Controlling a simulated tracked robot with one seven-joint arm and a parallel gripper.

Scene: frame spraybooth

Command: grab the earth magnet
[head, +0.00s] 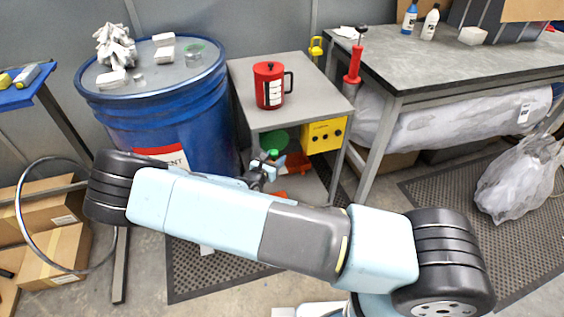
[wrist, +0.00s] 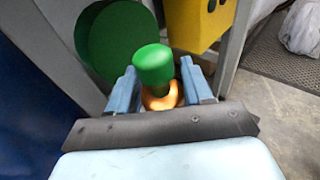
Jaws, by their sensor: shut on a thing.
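The earth magnet, as I take it, is a green cylinder on an orange-brass base (wrist: 155,64). In the wrist view it stands between the two blue fingers of my gripper (wrist: 159,68), which is shut on it. The contact points are partly hidden. In the head view my gripper (head: 262,170) is at the lower level of the grey side table, and the magnet's green top (head: 272,154) shows just beyond it. My arm hides part of this area.
The grey side table (head: 310,92) carries a red mug (head: 269,86). A yellow box (head: 323,135) and a large green round thing (wrist: 118,45) are close by below. A blue drum (head: 150,112) stands left. A workbench (head: 450,62) is at right.

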